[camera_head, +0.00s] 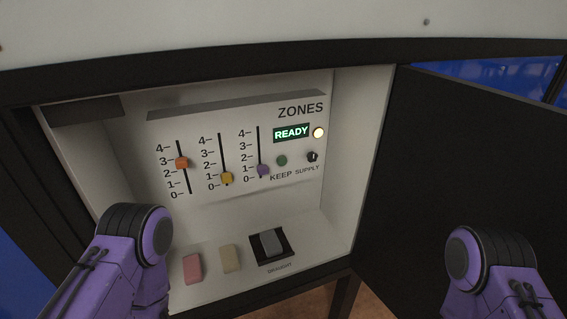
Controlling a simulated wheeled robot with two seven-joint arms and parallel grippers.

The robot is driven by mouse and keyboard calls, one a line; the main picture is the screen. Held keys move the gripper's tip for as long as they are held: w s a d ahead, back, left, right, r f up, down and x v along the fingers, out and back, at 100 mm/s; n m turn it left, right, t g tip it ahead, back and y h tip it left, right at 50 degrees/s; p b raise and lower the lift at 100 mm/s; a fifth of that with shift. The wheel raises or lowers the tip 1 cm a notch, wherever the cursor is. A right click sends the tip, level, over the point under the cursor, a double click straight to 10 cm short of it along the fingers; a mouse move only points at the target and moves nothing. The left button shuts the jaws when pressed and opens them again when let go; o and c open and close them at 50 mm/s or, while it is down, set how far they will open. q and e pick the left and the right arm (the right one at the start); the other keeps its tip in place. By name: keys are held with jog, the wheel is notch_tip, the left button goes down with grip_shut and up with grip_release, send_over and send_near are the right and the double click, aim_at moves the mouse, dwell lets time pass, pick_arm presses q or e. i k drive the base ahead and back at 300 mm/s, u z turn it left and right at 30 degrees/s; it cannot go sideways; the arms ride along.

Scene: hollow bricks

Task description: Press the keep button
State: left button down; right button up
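The round green keep button (282,160) is on the white ZONES panel (235,194) at the back of an open cabinet, above the KEEP label. The READY display (291,133) glows green above it, and a round lamp (319,132) beside the display is lit. A black SUPPLY knob (312,156) is to the button's right. Three sliders are to its left: orange (182,163) near 3, yellow (227,178) between 0 and 1, and purple (263,171) between 0 and 1. My purple arms show at lower left and lower right; neither gripper is visible.
On the cabinet floor are a pink block (193,269), a beige block (231,258) and a grey rocker (272,243) in a black frame. The dark door (460,170) stands open at the right. The space before the panel is clear.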

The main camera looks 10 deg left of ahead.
aim_at(282, 161)
jog(key=z, duration=2.3)
jog(key=k, duration=0.9)
jog(key=u, duration=1)
jog(key=i, duration=0.5)
jog(key=z, duration=0.05)
